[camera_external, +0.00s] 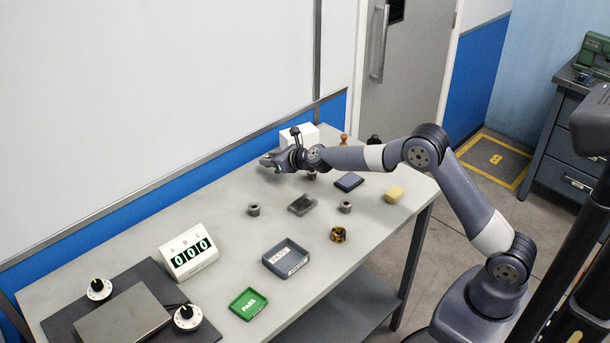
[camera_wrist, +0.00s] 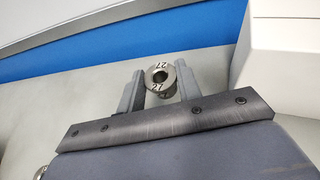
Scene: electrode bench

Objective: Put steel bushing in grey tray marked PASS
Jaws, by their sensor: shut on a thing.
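My gripper (camera_external: 268,160) is at the far side of the bench, in front of the white box. In the wrist view its two fingers (camera_wrist: 160,84) are closed on a steel bushing (camera_wrist: 160,68), a short round metal ring marked 27. In the external view the held bushing cannot be made out. A grey tray (camera_external: 286,273) stands near the front edge of the bench, well away from the gripper; its lettering is too small to read surely.
More bushings stand on the bench at left (camera_external: 254,210) and right (camera_external: 345,207), with a dark block (camera_external: 302,205) between them. The white box (camera_external: 300,137) is close to my gripper.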

